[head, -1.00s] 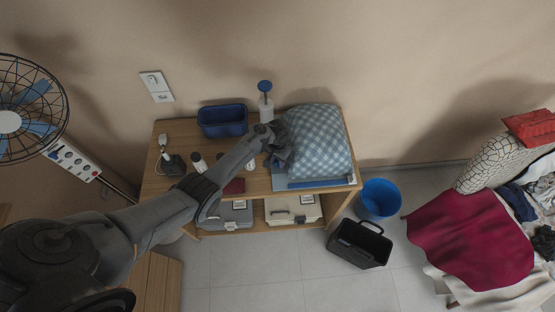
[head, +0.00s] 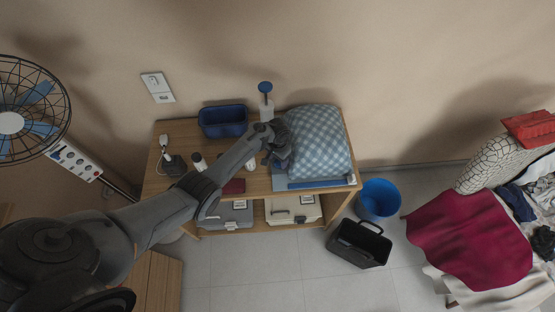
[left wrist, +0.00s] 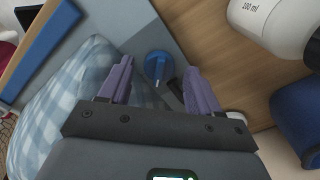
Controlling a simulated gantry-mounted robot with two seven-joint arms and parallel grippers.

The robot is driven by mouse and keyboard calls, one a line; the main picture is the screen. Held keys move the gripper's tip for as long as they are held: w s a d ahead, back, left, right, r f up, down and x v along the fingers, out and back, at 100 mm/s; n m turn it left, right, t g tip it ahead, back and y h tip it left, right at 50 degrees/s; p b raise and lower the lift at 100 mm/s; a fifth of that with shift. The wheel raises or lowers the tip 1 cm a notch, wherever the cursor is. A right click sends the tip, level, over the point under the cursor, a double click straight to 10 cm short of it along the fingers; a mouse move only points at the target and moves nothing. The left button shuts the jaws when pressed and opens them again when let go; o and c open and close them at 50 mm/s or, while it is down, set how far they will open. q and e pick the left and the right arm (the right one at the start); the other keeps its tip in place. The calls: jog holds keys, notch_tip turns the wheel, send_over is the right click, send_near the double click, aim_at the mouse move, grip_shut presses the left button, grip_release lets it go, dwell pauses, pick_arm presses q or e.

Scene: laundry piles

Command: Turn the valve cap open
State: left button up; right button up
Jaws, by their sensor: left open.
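A round blue cap (left wrist: 158,65) shows in the left wrist view, beyond and between the fingertips. It sits at the edge of a grey-blue board (left wrist: 180,24) beside the checked pillow. A dark grey strip-like part runs from it toward the fingers. My left gripper (left wrist: 150,82) is open, with its two purple fingers apart and nothing visibly clamped. I cannot tell whether they touch the cap. In the head view my left gripper (head: 278,158) is at the pillow's left edge and hides the cap. My right gripper is in neither view.
The checked pillow (head: 318,142) lies right of the gripper on the wooden shelf (head: 155,186). A white bottle (left wrist: 275,22) stands close by. The left shelf top holds small items.

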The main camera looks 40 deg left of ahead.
pick_arm(q)
notch_tip(320, 180, up, 10)
jog(key=p, duration=0.2)
jog(key=shift+f+p, duration=0.15)
jog(key=shift+p, duration=0.15)
jog(key=shift+o, duration=0.3)
jog(key=n+h+b, duration=0.5)
jog(key=n+b, duration=0.3)
jog(key=n, duration=1)
send_near(278, 162)
jog(key=b+x, duration=0.1)
jog(key=x, duration=0.7)
jog(key=shift+w+d+f+b, duration=0.2)
jog(key=shift+w+f+b, duration=0.05)
jog(key=shift+b, duration=0.1)
jog(key=shift+c, duration=0.2)
